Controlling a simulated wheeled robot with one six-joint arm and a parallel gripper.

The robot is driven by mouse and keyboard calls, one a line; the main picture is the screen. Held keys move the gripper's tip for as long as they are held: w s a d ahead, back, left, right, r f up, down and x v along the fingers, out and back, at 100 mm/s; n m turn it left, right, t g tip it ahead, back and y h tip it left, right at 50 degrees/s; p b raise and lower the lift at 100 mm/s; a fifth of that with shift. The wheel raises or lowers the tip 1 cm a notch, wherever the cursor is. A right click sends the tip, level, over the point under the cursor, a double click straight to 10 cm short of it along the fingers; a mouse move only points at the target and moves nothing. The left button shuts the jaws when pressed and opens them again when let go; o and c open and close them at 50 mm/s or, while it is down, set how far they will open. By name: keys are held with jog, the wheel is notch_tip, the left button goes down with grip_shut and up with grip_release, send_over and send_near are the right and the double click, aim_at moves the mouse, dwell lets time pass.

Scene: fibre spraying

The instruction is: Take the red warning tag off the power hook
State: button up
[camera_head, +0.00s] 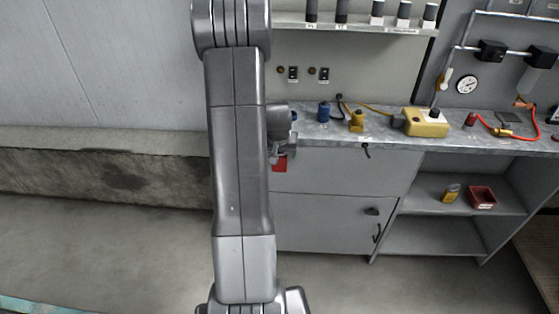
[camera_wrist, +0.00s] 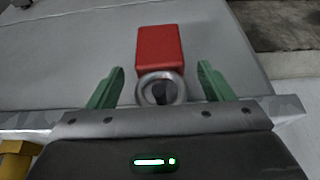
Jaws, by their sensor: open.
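The red warning tag (camera_wrist: 160,47) hangs by a grey metal ring (camera_wrist: 161,87) against the grey cabinet front, just below the counter edge. In the wrist view my open gripper (camera_wrist: 161,82) has one green finger on each side of the ring, with gaps on both sides. The red body of the tag lies beyond the fingertips. The hook is mostly hidden; a dark shape shows inside the ring. In the head view a part of the red tag (camera_head: 280,164) shows beside my arm, which hides the rest.
On the counter (camera_head: 390,134) stand a blue bottle (camera_head: 323,112), a yellow fitting (camera_head: 356,121) and a yellow box (camera_head: 425,122) with a cable. A black hook (camera_head: 366,151) sits under the counter edge.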

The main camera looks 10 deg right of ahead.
jog(key=shift+w+f, duration=0.25)
jog(key=shift+f, duration=0.4)
jog(key=c, duration=1)
jog(key=shift+c, duration=0.2)
jog(key=shift+r, duration=0.15)
